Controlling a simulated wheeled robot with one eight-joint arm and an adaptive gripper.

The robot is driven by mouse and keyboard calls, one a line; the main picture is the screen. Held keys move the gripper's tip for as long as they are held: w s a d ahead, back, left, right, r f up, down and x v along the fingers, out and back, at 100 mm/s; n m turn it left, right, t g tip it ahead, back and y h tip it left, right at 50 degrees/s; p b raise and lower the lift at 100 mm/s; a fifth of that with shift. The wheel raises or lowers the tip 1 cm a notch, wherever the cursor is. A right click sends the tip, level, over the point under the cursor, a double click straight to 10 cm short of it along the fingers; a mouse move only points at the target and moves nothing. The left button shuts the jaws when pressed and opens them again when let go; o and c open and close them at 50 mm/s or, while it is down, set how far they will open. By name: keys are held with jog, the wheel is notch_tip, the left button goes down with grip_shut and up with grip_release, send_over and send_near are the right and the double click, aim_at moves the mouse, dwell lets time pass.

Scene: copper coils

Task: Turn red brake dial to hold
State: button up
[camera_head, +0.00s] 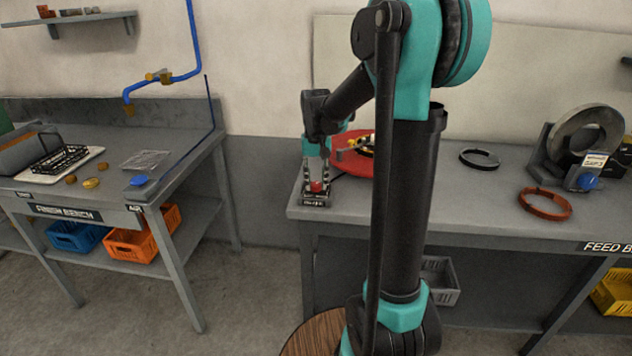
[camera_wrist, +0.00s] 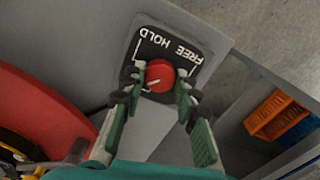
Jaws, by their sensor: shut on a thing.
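The red brake dial (camera_wrist: 159,75) sits on a dark plate (camera_wrist: 150,48) marked FREE and HOLD, which appears upside down in the wrist view. HOLD is at the plate's upper left and FREE at its upper right. My gripper (camera_wrist: 160,78) has one finger on each side of the dial and is shut on it. A pale pointer line shows on the dial's lower left part, but its exact setting is hard to tell. In the head view the dial (camera_head: 317,187) shows small at the feed bench's left front corner, under my gripper (camera_head: 317,178).
A red disc (camera_head: 350,153) with small parts lies close beside my gripper on the feed bench (camera_head: 440,205). A black ring (camera_head: 479,158), a copper-coloured ring (camera_head: 545,203) and a stand with a large grey ring (camera_head: 585,135) are further right. The finish bench (camera_head: 115,190) is across a gap.

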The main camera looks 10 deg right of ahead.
aim_at(316, 183)
jog(key=m, duration=0.4)
jog(key=shift+m, duration=0.3)
jog(key=m, duration=0.4)
jog(key=shift+m, duration=0.3)
jog(key=o, duration=1.2)
jog(key=shift+c, duration=0.2)
notch_tip(316, 183, up, 12)
